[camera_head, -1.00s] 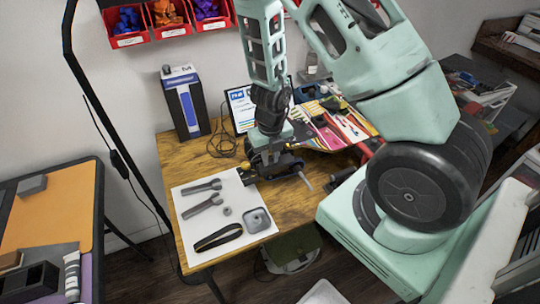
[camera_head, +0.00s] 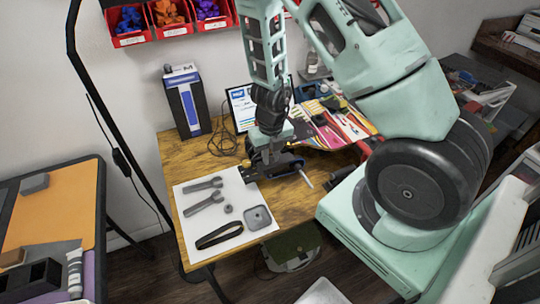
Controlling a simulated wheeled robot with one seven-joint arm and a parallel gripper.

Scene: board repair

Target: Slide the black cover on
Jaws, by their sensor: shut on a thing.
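My gripper (camera_head: 268,150) points down over the middle of the wooden table (camera_head: 185,155), just right of the white sheet. Its jaws are shut on a dark part that I take to be the black cover (camera_head: 250,174), low over the table at the sheet's right edge. A dark mechanism with a light rod (camera_head: 305,177) sits right beside and below the gripper. The arm and the small picture size hide how the cover meets it.
The white sheet (camera_head: 210,225) bears two grey wrenches (camera_head: 203,203), a small nut, a grey square part (camera_head: 257,217) and a black belt (camera_head: 219,236). Red bins hang on the wall.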

